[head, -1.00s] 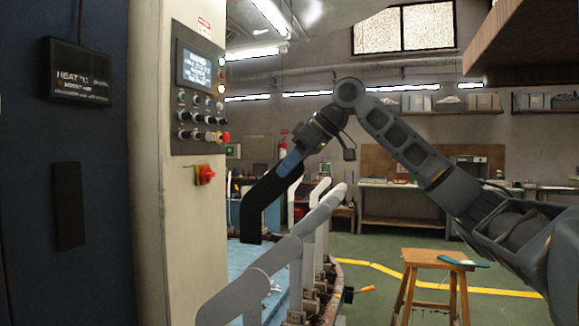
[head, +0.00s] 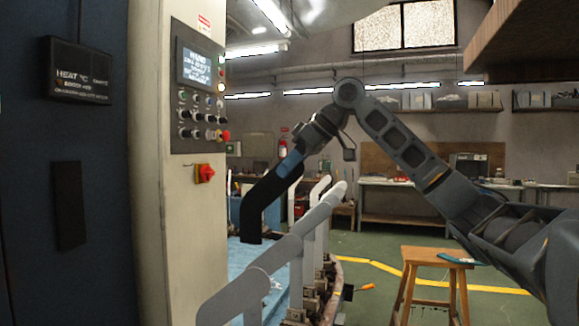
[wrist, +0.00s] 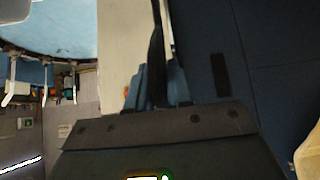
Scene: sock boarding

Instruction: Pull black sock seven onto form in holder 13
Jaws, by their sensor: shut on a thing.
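The black sock (head: 262,205) hangs from my gripper (head: 291,163), its foot end slanting down to the left above the blue surface. My gripper is shut on it with blue fingers. In the wrist view the sock shows as a dark narrow strip (wrist: 157,50) between the blue fingertips (wrist: 155,88). Grey leg-shaped forms (head: 285,252) stand in a row of holders (head: 297,316) below and to the right of the sock. I cannot read any holder number. The sock looks apart from the nearest forms, though overlap in the picture makes depth uncertain.
A cream control cabinet (head: 185,255) with a panel of buttons stands close on the left. A dark blue machine wall (head: 70,270) is beside it. A wooden stool (head: 437,257) holding a dark item stands at the right. Open green floor lies behind the forms.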

